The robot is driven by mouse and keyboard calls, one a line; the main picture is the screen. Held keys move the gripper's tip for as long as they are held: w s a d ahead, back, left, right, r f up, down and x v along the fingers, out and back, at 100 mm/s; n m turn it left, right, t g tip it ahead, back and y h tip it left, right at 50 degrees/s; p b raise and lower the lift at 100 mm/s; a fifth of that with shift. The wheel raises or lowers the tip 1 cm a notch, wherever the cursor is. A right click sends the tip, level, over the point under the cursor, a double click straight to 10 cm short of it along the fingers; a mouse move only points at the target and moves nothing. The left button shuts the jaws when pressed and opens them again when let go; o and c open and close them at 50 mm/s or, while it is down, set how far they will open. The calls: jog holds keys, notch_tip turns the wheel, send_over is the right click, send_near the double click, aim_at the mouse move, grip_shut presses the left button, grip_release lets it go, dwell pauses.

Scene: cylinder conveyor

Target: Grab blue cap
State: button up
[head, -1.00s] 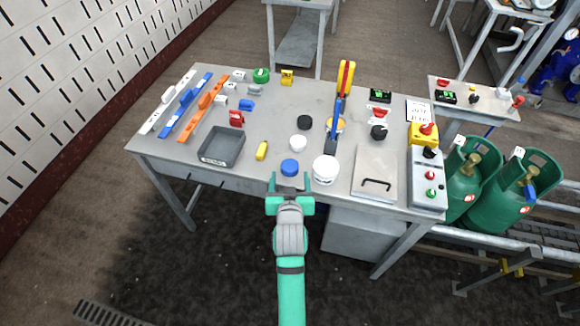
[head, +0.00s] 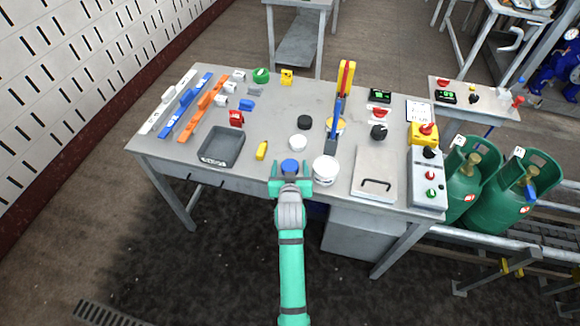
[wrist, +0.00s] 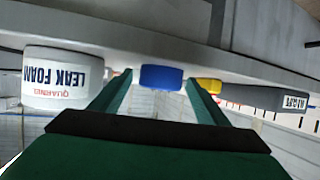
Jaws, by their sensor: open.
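The blue cap (head: 290,166) stands near the front edge of the grey table (head: 270,115). My gripper (head: 291,170) is open, with its two green fingers reaching toward the cap from the front. In the head view the fingers appear one on each side of the cap. In the wrist view the blue cap (wrist: 161,77) shows between and just beyond the fingertips (wrist: 157,82). I cannot tell whether either finger touches it. The cap's lower front is partly hidden by my gripper in the head view.
A white tub (head: 326,170) labelled Leak Foam stands close right of the cap; it also shows in the wrist view (wrist: 62,80). A yellow piece (head: 262,150) lies to the left, a white cap (head: 298,142) behind. A grey tray (head: 222,145) is farther left.

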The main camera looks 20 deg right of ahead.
jog(key=c, duration=1.1)
jog(key=shift+r, duration=0.1)
